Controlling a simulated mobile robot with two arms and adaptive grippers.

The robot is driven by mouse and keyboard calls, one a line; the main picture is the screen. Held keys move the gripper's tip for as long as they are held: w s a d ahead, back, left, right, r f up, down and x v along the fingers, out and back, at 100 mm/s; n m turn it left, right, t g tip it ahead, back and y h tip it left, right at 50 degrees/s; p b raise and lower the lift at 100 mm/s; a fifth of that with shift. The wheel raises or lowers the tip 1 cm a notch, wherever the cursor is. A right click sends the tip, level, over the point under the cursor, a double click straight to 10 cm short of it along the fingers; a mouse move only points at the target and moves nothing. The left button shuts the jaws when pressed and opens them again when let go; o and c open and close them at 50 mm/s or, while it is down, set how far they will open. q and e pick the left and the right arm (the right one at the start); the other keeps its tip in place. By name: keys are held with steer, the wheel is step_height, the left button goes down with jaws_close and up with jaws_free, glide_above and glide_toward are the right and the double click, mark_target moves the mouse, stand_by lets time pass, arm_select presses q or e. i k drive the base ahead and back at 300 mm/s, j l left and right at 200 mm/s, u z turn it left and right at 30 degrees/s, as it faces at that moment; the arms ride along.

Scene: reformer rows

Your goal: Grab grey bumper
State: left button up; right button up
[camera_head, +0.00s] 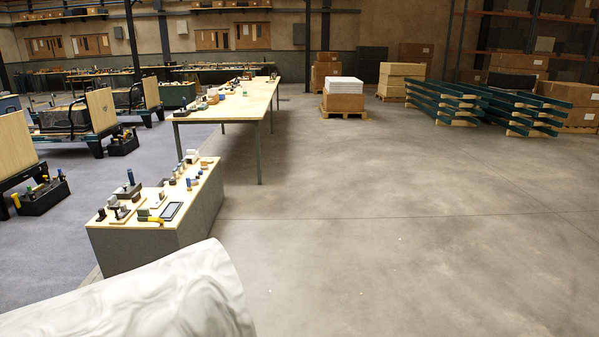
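Several small grey, black, white and yellow parts lie on the pale top of a low grey bench (158,238) at the left in the head view. The parts are too small for me to tell which one is the grey bumper. Neither of my grippers shows in this view. A white, wrinkled rounded form in the lower left hides part of the bench's front; I cannot tell if it is mine.
A long wooden-topped table (232,105) with small items stands behind the bench. Reformer frames with wooden boards (15,143) stand at the left. Stacked green beams (445,103) and boxes (343,96) are at the back. The concrete floor (400,230) at centre and right is clear.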

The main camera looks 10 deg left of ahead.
mark_target(124, 208)
steer(key=i+l+z, duration=0.35)
steer(key=i, duration=0.3)
steer(key=i+z, duration=0.35)
steer(key=i, duration=0.35)
steer(key=i+j+u, duration=0.1)
steer(key=i+u, duration=0.3)
steer(key=i, duration=0.2)
steer(key=i+u, duration=0.4)
steer(key=i, duration=0.25)
steer(key=i+l+u, duration=0.35)
steer(key=i, duration=0.25)
steer(key=i+j+u, duration=0.2)
steer(key=i+u, duration=0.15)
steer(key=i, duration=0.35)
steer(key=i+u, duration=0.4)
steer(key=i, duration=0.3)
steer(key=i+l+u, duration=0.2)
steer(key=i+u, duration=0.15)
steer(key=i, duration=0.35)
